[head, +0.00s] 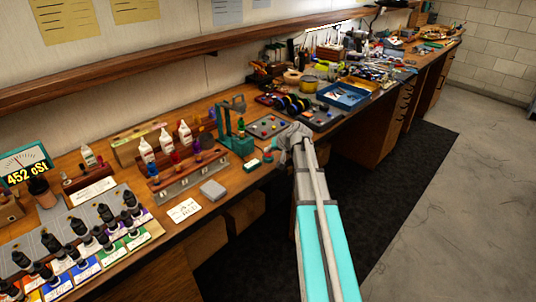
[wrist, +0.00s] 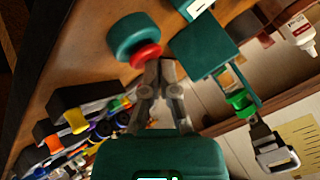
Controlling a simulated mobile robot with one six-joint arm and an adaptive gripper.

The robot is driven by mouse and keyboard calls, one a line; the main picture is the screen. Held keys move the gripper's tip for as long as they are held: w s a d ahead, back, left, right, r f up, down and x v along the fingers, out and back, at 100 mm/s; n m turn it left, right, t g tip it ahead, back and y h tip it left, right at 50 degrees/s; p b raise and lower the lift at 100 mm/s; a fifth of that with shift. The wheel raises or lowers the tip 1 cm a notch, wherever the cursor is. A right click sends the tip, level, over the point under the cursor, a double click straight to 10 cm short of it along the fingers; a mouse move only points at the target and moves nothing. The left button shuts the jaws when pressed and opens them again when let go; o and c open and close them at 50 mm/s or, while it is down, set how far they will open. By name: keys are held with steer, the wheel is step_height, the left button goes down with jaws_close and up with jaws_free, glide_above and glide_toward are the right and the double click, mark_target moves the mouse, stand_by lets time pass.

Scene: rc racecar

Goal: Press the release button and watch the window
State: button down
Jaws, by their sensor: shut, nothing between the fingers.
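A red button (wrist: 146,56) on a round teal base (wrist: 133,35) shows in the wrist view. In the head view, the teal base (head: 268,156) is small at the bench's front edge, left of my gripper (head: 288,148). My gripper (wrist: 160,66) is shut and empty. Its fingertips overlap the red button's edge in the wrist view; I cannot tell whether they touch it. A teal stand (head: 238,138) rises behind the button and also shows in the wrist view (wrist: 205,45). Which part is the window is unclear. A display (head: 25,165) at far left reads 452 cSt.
A dark tray (head: 268,127) with small coloured pieces lies behind my gripper. Dropper bottles crowd the front left. A shelf (head: 180,55) runs above the bench.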

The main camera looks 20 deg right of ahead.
steer(key=shift+f, duration=0.2)
steer(key=shift+r, duration=0.15)
stand_by(0.5)
steer(key=shift+r+p, duration=3.4)
steer(key=s+a+f+n+g+h, duration=0.2)
steer(key=s+a+g, duration=0.2)
steer(key=s+a, duration=0.7)
steer(key=s+a+f+n+g+h, duration=0.1)
steer(key=s+a+f+g+h, duration=0.1)
steer(key=s+a, duration=1)
steer(key=shift+s+f+n+g, duration=0.4)
steer(key=shift+s+f+g, duration=0.45)
steer(key=shift+s+g, duration=0.35)
